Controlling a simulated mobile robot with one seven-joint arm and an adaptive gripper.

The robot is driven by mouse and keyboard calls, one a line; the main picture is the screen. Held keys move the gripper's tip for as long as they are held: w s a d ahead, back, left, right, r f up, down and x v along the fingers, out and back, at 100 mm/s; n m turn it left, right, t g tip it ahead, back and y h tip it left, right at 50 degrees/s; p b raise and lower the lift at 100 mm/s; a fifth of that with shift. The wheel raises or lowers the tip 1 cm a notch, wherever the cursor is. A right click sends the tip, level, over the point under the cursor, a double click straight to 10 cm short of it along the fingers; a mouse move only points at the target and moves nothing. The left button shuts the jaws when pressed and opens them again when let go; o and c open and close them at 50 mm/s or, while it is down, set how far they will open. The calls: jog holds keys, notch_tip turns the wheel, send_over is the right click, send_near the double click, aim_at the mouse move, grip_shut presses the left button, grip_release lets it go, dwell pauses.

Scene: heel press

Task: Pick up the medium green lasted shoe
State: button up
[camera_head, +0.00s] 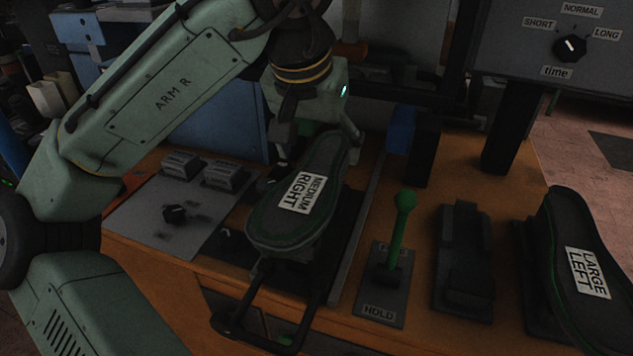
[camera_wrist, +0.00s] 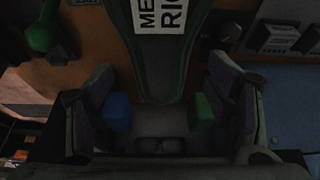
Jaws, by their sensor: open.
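The medium green lasted shoe (camera_head: 318,181) sits sole up on a dark sliding carriage, with a white label reading MEDIUM RIGHT. My gripper (camera_head: 318,150) is at the shoe's far, narrow end, in front of the pale green wrist. In the wrist view my gripper (camera_wrist: 160,115) is open, with a blue pad on the left finger and a green pad on the right. The shoe (camera_wrist: 152,65) shows between and above the fingers, its near end reaching toward the gap. I cannot tell whether either finger touches it.
A green-handled HOLD lever (camera_head: 404,225) stands right of the shoe. An empty dark stand (camera_head: 463,255) is beyond it, then a LARGE LEFT shoe (camera_head: 583,270). A control panel (camera_head: 165,215) lies left. A timer box (camera_head: 560,40) is at upper right.

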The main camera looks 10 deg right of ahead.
aim_at(320, 162)
jog(key=shift+p+x, duration=0.7)
jog(key=shift+x, duration=2.25)
jog(key=shift+s+a, duration=0.15)
jog(key=shift+c, duration=0.5)
jog(key=c, duration=1.3)
jog(key=shift+c, duration=0.5)
